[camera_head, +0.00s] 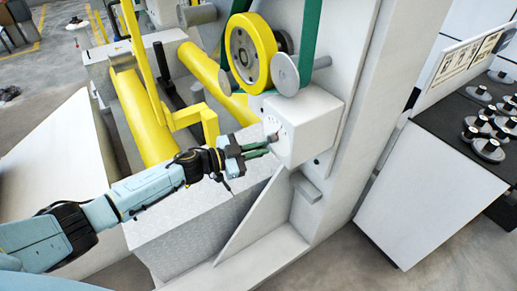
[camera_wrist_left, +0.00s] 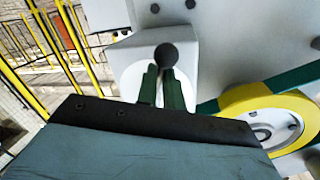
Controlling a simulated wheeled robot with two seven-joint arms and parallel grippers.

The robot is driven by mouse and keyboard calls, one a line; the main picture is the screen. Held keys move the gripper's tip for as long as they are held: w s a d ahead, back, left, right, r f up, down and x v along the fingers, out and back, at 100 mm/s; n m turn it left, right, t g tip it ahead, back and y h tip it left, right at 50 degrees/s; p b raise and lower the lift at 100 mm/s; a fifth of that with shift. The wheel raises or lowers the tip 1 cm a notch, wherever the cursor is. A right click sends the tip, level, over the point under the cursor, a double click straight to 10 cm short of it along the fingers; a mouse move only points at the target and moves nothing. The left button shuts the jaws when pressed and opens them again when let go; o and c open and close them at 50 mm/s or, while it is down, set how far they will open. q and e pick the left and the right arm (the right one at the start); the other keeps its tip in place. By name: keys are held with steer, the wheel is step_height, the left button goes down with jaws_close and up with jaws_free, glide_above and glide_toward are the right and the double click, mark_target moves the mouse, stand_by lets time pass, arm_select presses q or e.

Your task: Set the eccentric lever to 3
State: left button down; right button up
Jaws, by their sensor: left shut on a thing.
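The eccentric lever is on the face of a white box (camera_head: 308,118) on the machine's side. Its round black knob (camera_wrist_left: 166,54) shows in the left wrist view at the tips of my left gripper's green fingers (camera_wrist_left: 161,74). A pale round dial (camera_wrist_left: 132,79) lies behind the fingers; its numbers cannot be read. In the head view my left gripper (camera_head: 267,145) reaches the box face from the left and is shut on the lever. The fingers hide most of the lever, and its setting cannot be told. My right gripper is not in view.
A yellow wheel (camera_head: 250,53) with a green belt (camera_head: 309,28) sits just above the box. Yellow bars and a yellow roller (camera_head: 143,117) stand left of it. A dark-topped bench (camera_head: 460,130) with several knobbed discs stands at right.

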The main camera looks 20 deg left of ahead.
arm_select(q)
steer(key=c, duration=1.5)
jaws_free()
